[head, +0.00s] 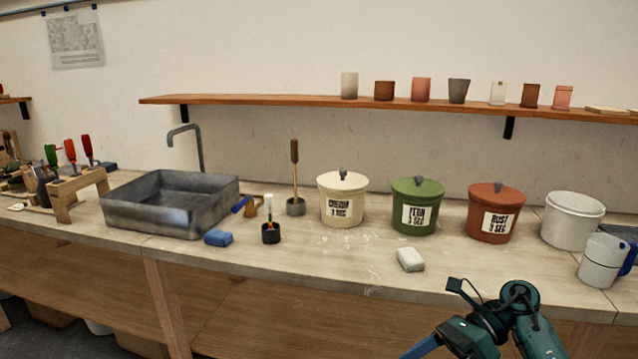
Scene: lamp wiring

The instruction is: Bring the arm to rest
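Part of one of my arms, dark teal with black joints and a cable, shows at the lower right, in front of the workbench (330,262). It bends at a joint near the bench's front edge and runs down to the left, with a blue part at the bottom edge of the picture. I can make out no fingertips on it, so its gripper seems to be below the picture. My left arm and gripper are not in view. The visible arm part appears clear of the things on the bench.
Lidded cream (342,200), green (417,207) and rust (496,214) buckets stand along the bench. A white tub (572,221) and a white-and-blue jug (602,261) are at right. A white block (411,259) lies near the front. A grey sink (170,203) and blue sponge (218,238) are left.

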